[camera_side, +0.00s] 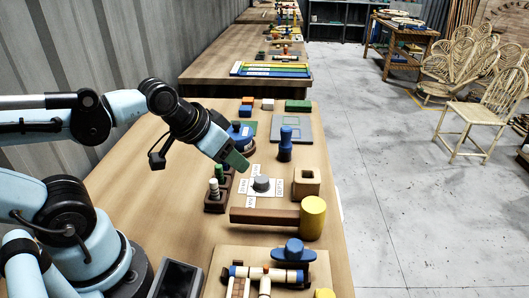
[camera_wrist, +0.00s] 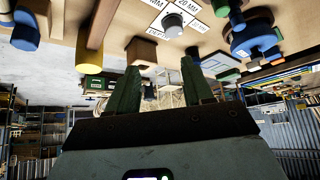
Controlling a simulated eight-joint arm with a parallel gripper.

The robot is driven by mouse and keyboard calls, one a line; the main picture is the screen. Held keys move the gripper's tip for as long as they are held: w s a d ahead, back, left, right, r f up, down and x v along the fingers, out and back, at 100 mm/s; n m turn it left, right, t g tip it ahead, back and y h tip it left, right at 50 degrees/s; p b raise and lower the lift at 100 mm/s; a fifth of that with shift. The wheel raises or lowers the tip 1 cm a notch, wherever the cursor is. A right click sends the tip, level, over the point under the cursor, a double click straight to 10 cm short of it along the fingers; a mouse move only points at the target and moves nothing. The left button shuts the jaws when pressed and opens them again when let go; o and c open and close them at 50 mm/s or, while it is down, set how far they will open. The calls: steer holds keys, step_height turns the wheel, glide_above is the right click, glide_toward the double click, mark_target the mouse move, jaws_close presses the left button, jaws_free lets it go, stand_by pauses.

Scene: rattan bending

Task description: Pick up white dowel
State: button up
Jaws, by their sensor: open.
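The white dowel (camera_side: 214,187) stands upright in a small dark brown rack (camera_side: 215,206) in the side view. A green dowel (camera_side: 219,173) stands beside it in the same rack. My gripper (camera_side: 238,163) is up and to the right of the white dowel in that picture, apart from it. In the wrist view my two green fingers (camera_wrist: 159,66) are spread with nothing held between them. I cannot make out the white dowel in the wrist view.
A grey knob (camera_side: 261,183) on a white labelled plate lies right of the rack. A brown mallet with a yellow head (camera_side: 313,217) lies in front. A blue round piece (camera_side: 241,132), a blue peg (camera_side: 285,145) and a wooden block (camera_side: 306,182) stand nearby on the table.

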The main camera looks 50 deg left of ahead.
steer(key=r+n+g, duration=0.2)
steer(key=n+g, duration=0.4)
steer(key=n, duration=0.2)
glide_above(213, 180)
steer(key=g, duration=0.1)
steer(key=shift+n, duration=0.5)
steer(key=shift+w+a+f, duration=0.1)
steer(key=shift+a+f, duration=0.05)
steer(key=shift+f, duration=1.55)
steer(key=shift+a+f, duration=0.15)
steer(key=shift+f, duration=1.55)
steer(key=shift+d+f, duration=0.2)
steer(key=shift+f, duration=0.7)
steer(key=shift+d+f, duration=0.2)
steer(key=shift+f, duration=1.55)
jaws_close()
